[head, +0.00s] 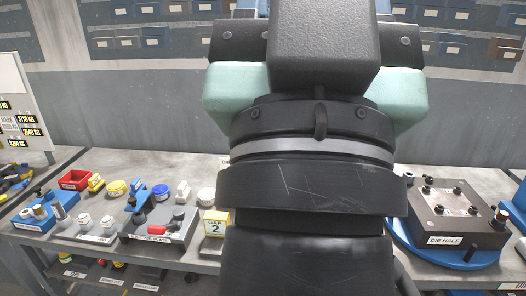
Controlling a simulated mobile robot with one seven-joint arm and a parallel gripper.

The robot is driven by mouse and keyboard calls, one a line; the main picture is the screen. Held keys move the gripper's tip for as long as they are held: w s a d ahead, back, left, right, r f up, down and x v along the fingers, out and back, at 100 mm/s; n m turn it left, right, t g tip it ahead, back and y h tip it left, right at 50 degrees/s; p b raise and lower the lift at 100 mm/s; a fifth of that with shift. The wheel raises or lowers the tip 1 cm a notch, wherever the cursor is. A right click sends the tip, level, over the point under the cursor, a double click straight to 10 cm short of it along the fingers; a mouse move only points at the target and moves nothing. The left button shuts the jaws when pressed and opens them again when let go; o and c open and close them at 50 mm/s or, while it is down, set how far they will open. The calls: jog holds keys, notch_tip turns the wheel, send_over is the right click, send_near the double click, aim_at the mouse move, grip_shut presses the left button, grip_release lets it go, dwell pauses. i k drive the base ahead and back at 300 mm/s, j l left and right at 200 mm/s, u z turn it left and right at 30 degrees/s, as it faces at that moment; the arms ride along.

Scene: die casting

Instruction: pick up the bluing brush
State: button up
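I cannot make out a bluing brush in the head view. A round blue-topped pot (161,191) stands on the workbench left of my arm, among small tools and parts. My own dark arm, with pale green parts near the top, fills the middle of the picture and hides the bench behind it. My gripper and its fingertips do not show, so I cannot see whether it holds anything.
The workbench (205,160) carries a red bin (75,180), a yellow-topped pot (117,188), a grey fixture plate (158,232) and a yellow "GAP 2" sign (215,223). A die half (452,212) sits on a blue round base (405,250) at right.

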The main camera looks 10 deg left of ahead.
aim_at(137, 185)
jog(key=i+j, duration=0.25)
jog(key=j, duration=0.15)
jog(key=i+j, duration=0.25)
jog(key=j, duration=0.2)
jog(key=i+j, duration=0.25)
jog(key=j, duration=0.15)
jog(key=i+j, duration=0.25)
jog(key=j, duration=0.15)
jog(key=z, duration=0.05)
